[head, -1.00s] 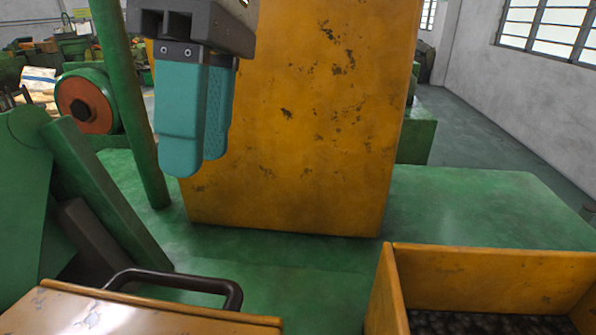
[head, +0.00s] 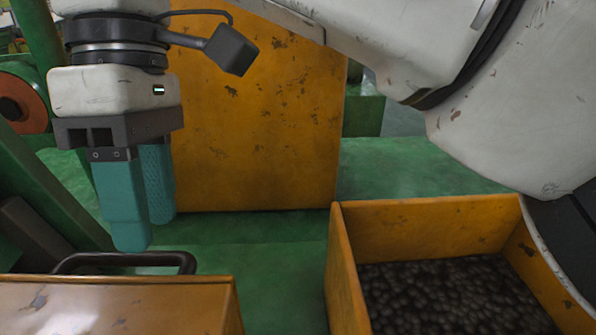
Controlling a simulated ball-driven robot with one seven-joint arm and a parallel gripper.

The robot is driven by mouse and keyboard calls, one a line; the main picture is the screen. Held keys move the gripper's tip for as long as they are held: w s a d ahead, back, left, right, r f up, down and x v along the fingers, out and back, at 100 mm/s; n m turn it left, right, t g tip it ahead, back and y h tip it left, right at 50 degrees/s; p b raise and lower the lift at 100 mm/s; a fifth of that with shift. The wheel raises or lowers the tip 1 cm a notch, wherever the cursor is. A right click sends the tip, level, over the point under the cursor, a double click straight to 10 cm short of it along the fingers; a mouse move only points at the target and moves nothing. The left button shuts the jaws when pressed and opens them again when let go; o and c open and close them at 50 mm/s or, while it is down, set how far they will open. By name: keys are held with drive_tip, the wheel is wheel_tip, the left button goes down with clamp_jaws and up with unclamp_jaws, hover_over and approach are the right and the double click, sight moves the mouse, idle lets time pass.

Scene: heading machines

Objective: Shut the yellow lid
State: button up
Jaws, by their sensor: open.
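A yellow, worn lid-like panel (head: 110,308) is at the bottom left of the head view, cut off by the picture's edge. A dark bar handle (head: 125,260) rises at its far edge. How far the lid stands open cannot be told from here. My gripper (head: 143,232) points down with its two teal fingers parted and nothing between them. Its fingertips are just above and behind the handle in the picture; I see no clear contact.
An open yellow bin (head: 342,270) of dark pellets (head: 450,295) stands at the lower right. A tall yellow panel (head: 260,120) stands behind on the green machine bed (head: 410,180). A green post (head: 38,45) and slanted green part (head: 50,185) are at left.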

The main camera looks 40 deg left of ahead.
drive_tip(key=shift+s+b+x, duration=0.25)
drive_tip(key=shift+b+x, duration=0.9)
drive_tip(key=shift+x, duration=0.05)
drive_tip(key=shift+r, duration=0.15)
drive_tip(key=shift+c, duration=0.4)
clamp_jaws()
